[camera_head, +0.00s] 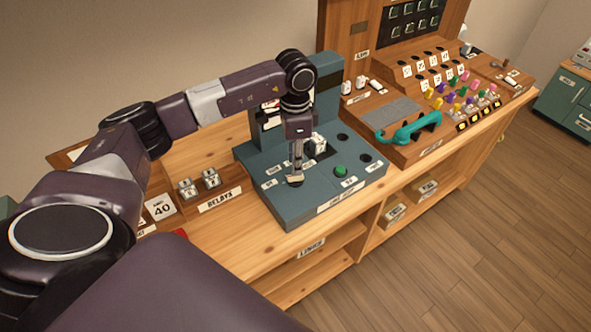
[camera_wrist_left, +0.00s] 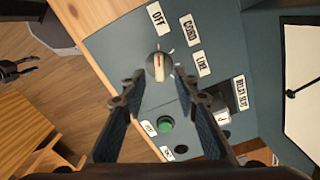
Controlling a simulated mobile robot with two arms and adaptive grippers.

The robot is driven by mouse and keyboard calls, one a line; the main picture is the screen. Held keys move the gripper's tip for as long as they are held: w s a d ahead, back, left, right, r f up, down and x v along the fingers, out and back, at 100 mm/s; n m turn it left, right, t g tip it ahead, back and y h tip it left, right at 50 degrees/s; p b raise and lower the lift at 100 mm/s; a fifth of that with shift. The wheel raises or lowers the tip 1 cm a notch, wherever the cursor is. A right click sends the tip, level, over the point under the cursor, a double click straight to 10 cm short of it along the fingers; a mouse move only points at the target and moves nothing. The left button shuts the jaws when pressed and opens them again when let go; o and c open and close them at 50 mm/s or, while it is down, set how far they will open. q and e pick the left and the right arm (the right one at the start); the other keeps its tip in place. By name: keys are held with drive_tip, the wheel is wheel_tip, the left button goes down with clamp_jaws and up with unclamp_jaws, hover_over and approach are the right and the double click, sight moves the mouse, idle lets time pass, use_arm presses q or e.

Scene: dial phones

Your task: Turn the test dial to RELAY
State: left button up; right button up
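The test dial (camera_wrist_left: 158,66) is a round grey knob with a pale bar on the blue-green test panel (camera_wrist_left: 120,45). Labels OFF (camera_wrist_left: 156,14), CORD (camera_wrist_left: 190,32) and LINE (camera_wrist_left: 201,62) show around it; no dial label RELAY is clearly visible, and my finger covers part of that side. I cannot tell exactly which label the bar points to. My left gripper (camera_wrist_left: 158,92) is open, its fingers apart and pointing at the dial. In the head view my left gripper (camera_head: 296,176) is over the dial's corner. My right gripper (camera_wrist_left: 22,70) shows small at the left, fingers apart.
A green button (camera_wrist_left: 166,124) is beside the dial. A white relay (camera_head: 318,141) sits in the panel's socket. Relays (camera_head: 211,178) stand in a rack at the left. A teal handset (camera_head: 408,128) and colored plugs are on the switchboard at the right.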

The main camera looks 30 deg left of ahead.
sight(295, 178)
use_arm(q)
drive_tip(key=shift+f+p, duration=0.4)
drive_tip(key=shift+f, duration=1.95)
drive_tip(key=shift+c, duration=0.3)
clamp_jaws()
